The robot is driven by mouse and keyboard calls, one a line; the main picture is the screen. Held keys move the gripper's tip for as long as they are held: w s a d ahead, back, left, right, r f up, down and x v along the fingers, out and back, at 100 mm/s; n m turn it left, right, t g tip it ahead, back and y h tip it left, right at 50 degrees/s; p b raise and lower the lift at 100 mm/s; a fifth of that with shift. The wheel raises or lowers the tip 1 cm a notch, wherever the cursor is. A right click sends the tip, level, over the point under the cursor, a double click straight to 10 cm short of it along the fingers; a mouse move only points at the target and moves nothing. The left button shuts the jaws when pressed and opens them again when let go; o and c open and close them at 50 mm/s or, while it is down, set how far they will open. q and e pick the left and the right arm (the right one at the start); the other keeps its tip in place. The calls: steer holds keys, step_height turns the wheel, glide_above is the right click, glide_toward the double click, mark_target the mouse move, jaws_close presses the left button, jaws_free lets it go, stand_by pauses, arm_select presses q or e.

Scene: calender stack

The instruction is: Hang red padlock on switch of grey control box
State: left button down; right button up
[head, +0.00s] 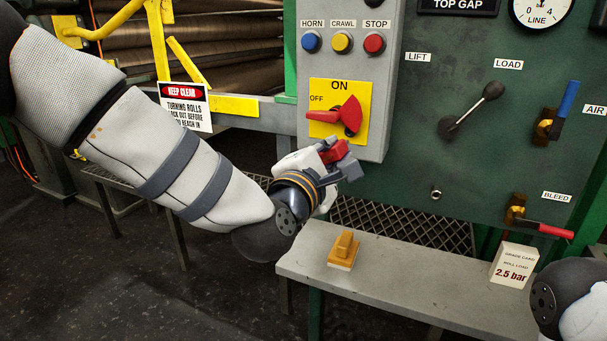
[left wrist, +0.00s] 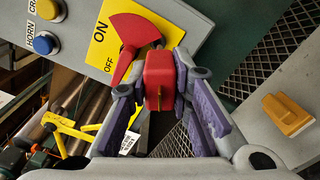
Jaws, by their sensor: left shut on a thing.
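The grey control box (head: 385,25) carries a yellow ON/OFF plate (head: 325,88) with a red rotary switch (head: 350,113). The switch's narrow end points left, just below the OFF label. My left gripper (head: 342,161) is just below the plate, shut on the red padlock (head: 332,152). In the left wrist view the padlock (left wrist: 159,78) sits between purple-padded fingers, its upper end close to the switch (left wrist: 134,28). I cannot tell whether they touch, and the shackle cannot be made out. My right gripper is out of view.
Blue, yellow and red buttons (head: 342,42) sit above the plate. A grey bench (head: 385,285) below holds an orange-handled block (head: 343,251) and a 2.5 bar card (head: 512,265). The green panel (head: 420,115) at right carries levers. A yellow railing (head: 160,45) stands at left.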

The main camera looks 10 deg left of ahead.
mark_target(339, 144)
arm_select(q)
steer(key=shift+s+a+r, duration=0.15)
steer(key=shift+r, duration=0.1)
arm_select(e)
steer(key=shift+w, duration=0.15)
arm_select(q)
steer(key=shift+f+b+x, duration=0.1)
steer(key=shift+b+x, duration=0.1)
steer(key=shift+x, duration=0.6)
steer(key=shift+f+b+x, duration=0.15)
steer(key=shift+b+x, duration=0.05)
steer(key=shift+x, duration=0.65)
steer(key=shift+w+r, duration=0.1)
steer(key=shift+w, duration=0.25)
steer(key=shift+d+r, duration=0.1)
steer(key=shift+d, duration=0.1)
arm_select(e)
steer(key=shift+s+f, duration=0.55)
